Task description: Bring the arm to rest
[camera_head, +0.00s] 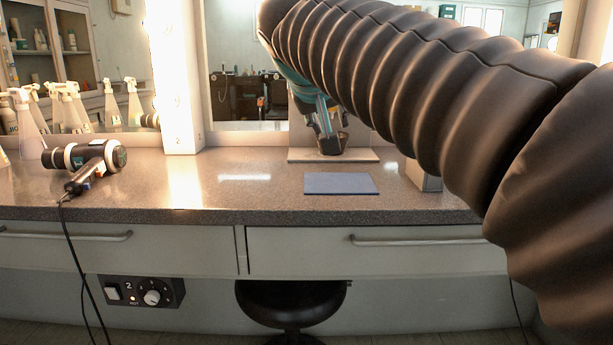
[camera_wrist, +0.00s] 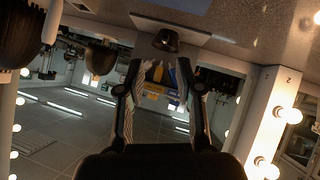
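My arm, in a dark ribbed sleeve, reaches from the right over the counter (camera_head: 240,185) in the head view. My gripper (camera_head: 326,128) is above a pale flat board (camera_head: 304,156) at the back of the counter, by the mirror. In the wrist view, my gripper (camera_wrist: 160,64) has its two fingers apart, with nothing seen between them but the mirror scene behind. A small dark object (camera_wrist: 166,41) sits on the pale board (camera_wrist: 195,38) beyond the fingertips. Whether it touches them I cannot tell.
A hair dryer (camera_head: 85,157) with a cord lies on the left of the counter. Spray bottles (camera_head: 25,120) stand behind it. A blue mat (camera_head: 341,183) lies in front of the board. A grey box (camera_head: 424,178) is partly behind my arm. A dark stool (camera_head: 290,303) stands below.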

